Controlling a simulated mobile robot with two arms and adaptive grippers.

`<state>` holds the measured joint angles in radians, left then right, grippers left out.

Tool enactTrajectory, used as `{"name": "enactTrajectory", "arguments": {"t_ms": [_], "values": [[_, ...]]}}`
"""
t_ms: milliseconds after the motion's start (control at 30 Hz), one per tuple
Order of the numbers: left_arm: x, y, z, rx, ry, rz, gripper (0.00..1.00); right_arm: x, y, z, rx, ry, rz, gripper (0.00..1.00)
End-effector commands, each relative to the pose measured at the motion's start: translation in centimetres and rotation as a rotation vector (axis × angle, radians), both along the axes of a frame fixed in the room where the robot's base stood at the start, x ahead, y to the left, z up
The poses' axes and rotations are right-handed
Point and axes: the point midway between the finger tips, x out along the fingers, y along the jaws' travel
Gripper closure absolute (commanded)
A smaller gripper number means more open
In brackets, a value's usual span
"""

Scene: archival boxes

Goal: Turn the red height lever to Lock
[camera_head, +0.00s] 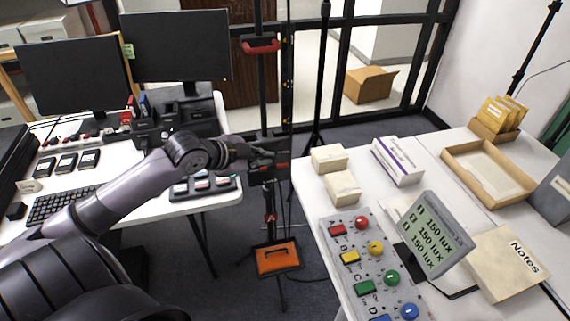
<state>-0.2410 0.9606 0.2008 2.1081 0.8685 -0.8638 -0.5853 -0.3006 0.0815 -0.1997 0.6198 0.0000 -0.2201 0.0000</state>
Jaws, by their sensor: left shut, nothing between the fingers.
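A black upright stand (268,195) rises between the two tables, with several red parts on it. A small red part (270,217) sits on its lower column, and a dark block with red marks (283,167) sits higher up. Which of these is the height lever, and any Lock lettering, is too small to tell. My left gripper (266,153) reaches in from the left. It is shut and empty, close in front of or beside the dark block; I cannot tell whether it touches. My right gripper is out of view.
A red handle (262,44) crosses the stand's top, and an orange panel (278,257) is low on it. The left desk (150,205) holds monitors and a keyboard. The right table (310,190) holds boxes, a button panel (345,235) and a lux display (431,237).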

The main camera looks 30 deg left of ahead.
Motion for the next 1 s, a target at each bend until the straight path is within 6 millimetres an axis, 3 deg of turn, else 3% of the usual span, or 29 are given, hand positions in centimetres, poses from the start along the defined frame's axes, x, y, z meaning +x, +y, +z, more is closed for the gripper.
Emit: {"name": "enactTrajectory", "arguments": {"t_ms": [167,367,767,1000], "values": [[0.4,0.0,-0.2,-0.002,-0.001,0.003,1.00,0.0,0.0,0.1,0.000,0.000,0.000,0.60],[2.2,-0.4,-1.4,-0.004,-0.002,0.002,1.00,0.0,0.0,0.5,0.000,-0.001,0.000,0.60],[8.2,-1.7,-5.9,-0.004,0.000,0.002,1.00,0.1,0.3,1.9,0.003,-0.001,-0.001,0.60],[9.1,-0.2,-8.5,-0.001,0.001,0.003,1.00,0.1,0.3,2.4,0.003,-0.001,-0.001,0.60]]}}
